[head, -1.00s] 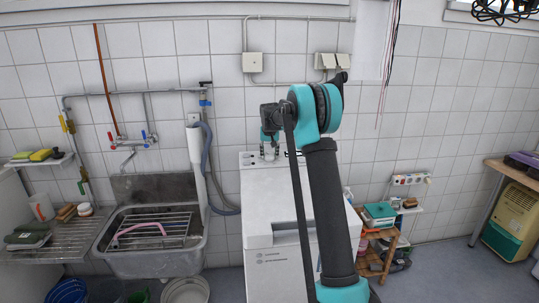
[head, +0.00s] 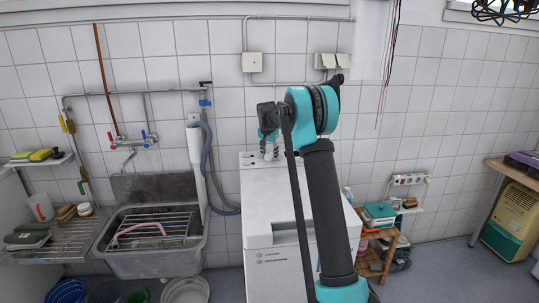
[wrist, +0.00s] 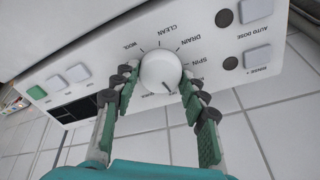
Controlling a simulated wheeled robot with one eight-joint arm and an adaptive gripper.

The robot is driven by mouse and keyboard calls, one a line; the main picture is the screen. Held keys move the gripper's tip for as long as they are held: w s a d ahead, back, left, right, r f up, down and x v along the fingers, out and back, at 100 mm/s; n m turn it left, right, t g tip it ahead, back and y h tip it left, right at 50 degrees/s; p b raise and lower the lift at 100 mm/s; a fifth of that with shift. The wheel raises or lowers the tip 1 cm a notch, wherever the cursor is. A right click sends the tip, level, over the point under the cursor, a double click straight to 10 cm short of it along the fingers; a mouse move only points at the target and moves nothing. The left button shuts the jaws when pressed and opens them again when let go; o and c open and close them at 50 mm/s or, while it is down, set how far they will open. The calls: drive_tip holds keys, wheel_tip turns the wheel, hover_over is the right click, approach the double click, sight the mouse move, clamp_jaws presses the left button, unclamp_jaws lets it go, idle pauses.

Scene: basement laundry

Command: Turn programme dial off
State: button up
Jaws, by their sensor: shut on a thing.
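The white top-loading washing machine (head: 262,205) stands in the middle of the head view, with my gripper (head: 269,152) low over its rear panel. In the wrist view the round white programme dial (wrist: 160,70) sits on the white control panel (wrist: 100,65). My gripper (wrist: 158,82) is shut on the dial, one green-padded finger on each side. Labels around the dial, upside down here, include WOOL, CLEAN, DRAIN and SPIN. A short dark mark shows on the dial's lower part. Some labels below it are partly hidden by the fingers.
Buttons (wrist: 77,72) and a dark display (wrist: 75,110) lie left of the dial, and more buttons (wrist: 256,55) lie right. A metal sink (head: 150,262) with hoses stands left of the machine. A small wooden shelf (head: 385,250) stands to its right. The tiled wall is close behind.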

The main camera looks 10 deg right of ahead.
drive_tip(key=shift+m, duration=1)
drive_tip(key=o, duration=1.2)
drive_tip(key=shift+c, duration=0.2)
drive_tip(key=shift+r, duration=0.15)
drive_tip(key=v, duration=1.1)
drive_tip(key=shift+a+r, duration=0.2)
drive_tip(key=shift+r, duration=0.2)
drive_tip(key=shift+s, duration=0.15)
